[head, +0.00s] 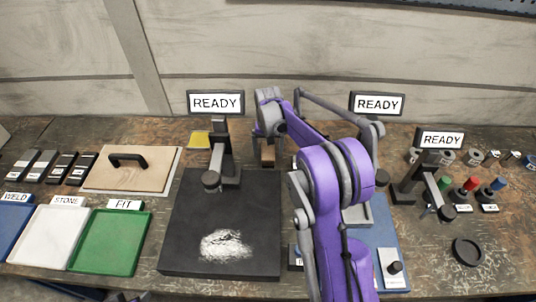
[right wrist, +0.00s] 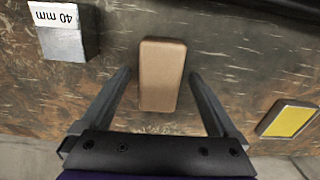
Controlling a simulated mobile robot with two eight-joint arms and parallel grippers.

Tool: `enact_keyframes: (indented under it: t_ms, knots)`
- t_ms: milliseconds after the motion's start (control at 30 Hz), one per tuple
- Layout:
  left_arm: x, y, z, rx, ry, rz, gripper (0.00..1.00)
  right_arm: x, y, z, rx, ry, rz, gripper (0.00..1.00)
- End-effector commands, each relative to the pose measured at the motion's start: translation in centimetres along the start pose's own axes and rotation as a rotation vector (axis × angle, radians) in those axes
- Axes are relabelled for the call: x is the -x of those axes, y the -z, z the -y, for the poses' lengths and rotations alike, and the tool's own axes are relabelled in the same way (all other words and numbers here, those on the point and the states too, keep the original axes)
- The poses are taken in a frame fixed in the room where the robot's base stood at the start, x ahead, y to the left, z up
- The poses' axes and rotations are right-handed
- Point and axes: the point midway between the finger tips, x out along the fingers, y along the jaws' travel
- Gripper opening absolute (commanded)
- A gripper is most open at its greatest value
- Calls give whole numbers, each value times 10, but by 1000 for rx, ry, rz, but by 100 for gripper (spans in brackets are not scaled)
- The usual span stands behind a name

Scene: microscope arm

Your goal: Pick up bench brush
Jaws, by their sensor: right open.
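The bench brush (head: 267,157) shows in the head view only as a small brown piece behind the black pad, below my right wrist. In the right wrist view the brush (right wrist: 162,75) is a tan, rounded oblong block seen from above; no bristles show. My right gripper (right wrist: 158,76) is open, with one finger on each side of the block and a gap on both sides. In the head view the right gripper (head: 266,138) points down over the brush, and its fingertips are hard to make out. My left gripper is not in view.
A grey block marked 40 mm (right wrist: 62,42) and a yellow pad (right wrist: 288,121) lie on either side of the brush. A dark stand with a READY sign (head: 216,103) is just left of my right wrist. The black pad (head: 185,235) lies in front.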

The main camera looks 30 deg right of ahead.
Motion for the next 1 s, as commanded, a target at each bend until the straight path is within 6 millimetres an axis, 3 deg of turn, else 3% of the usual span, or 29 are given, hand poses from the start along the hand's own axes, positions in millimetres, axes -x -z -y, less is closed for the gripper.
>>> enact_keyframes:
  t_ms: [267,800,1000]
  knots:
    - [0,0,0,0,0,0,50,-5,0,0,0,0,0,95]
    - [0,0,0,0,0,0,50,-4,0,0,1,0,0,1]
    - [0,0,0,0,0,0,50,-4,0,0,1,0,0,1]
